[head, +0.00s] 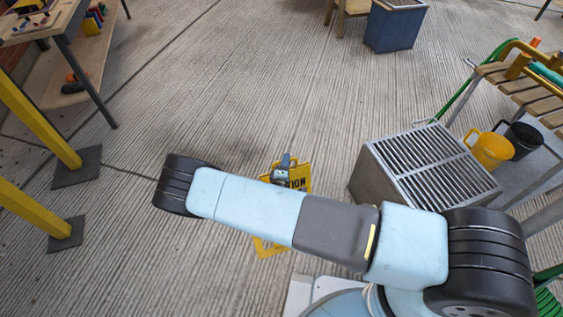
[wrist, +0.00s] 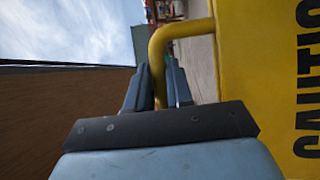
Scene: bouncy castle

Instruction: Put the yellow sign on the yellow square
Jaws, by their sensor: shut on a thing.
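The yellow sign (head: 304,173) stands out behind my arm in the head view, its middle hidden by the arm. In the wrist view the sign's yellow panel (wrist: 258,85) with black "CAUTIO" lettering fills the right side. My gripper (head: 284,162) is at the sign's upper edge. In the wrist view its fingers (wrist: 158,88) are shut around the sign's bent yellow tube handle. A yellow patch (head: 263,249) shows just below my arm; I cannot tell whether it is the sign's lower part or the yellow square.
A grey slatted metal box (head: 375,187) stands close to the right of the sign. Yellow posts (head: 40,125) stand left. The ribbed floor behind is clear.

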